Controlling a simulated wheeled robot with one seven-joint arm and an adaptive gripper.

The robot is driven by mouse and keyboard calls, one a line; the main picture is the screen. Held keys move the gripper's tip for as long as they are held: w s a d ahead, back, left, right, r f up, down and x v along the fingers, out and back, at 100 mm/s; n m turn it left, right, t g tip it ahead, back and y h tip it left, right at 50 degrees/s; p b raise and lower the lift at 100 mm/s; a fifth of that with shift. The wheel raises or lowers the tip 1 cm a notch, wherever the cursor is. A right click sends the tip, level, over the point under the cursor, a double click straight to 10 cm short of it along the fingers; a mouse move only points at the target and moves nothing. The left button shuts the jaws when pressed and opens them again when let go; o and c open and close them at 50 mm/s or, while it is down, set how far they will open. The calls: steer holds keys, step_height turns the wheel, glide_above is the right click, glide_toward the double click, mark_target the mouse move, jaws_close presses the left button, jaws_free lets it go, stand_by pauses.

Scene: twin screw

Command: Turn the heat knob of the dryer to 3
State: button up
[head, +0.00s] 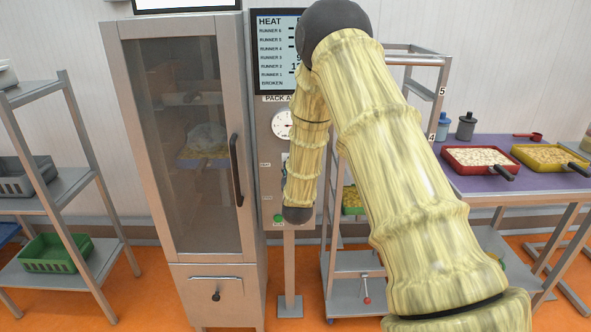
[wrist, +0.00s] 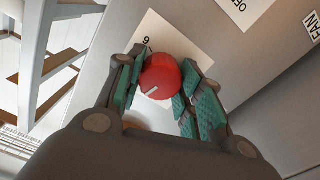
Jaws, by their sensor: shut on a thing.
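A red round knob (wrist: 161,77) with a short white mark sits on a white dial plate (wrist: 190,40) on a grey panel in the wrist view. My gripper (wrist: 158,80) has its green-padded fingers on both sides of the knob and is shut on it. One numeral, a 6 or a 9, shows on the plate above the knob; the other numerals are hidden. In the head view the dryer (head: 185,140) stands with its glass door closed. Its control panel (head: 268,215) is to the right of the door. My arm covers the knob and gripper there.
A screen headed HEAT (head: 275,50) is on the upper panel, partly covered by my arm. A round gauge (head: 282,124) is below it. A steel shelf rack (head: 60,185) stands left. A purple-topped table (head: 470,185) with trays stands right. A FAN label (wrist: 312,28) shows in the wrist view.

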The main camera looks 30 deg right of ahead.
steer(key=shift+f+n, duration=0.1)
steer(key=shift+n, duration=1.1)
steer(key=shift+s, duration=0.1)
steer(key=o, duration=1)
steer(key=v, duration=1.2)
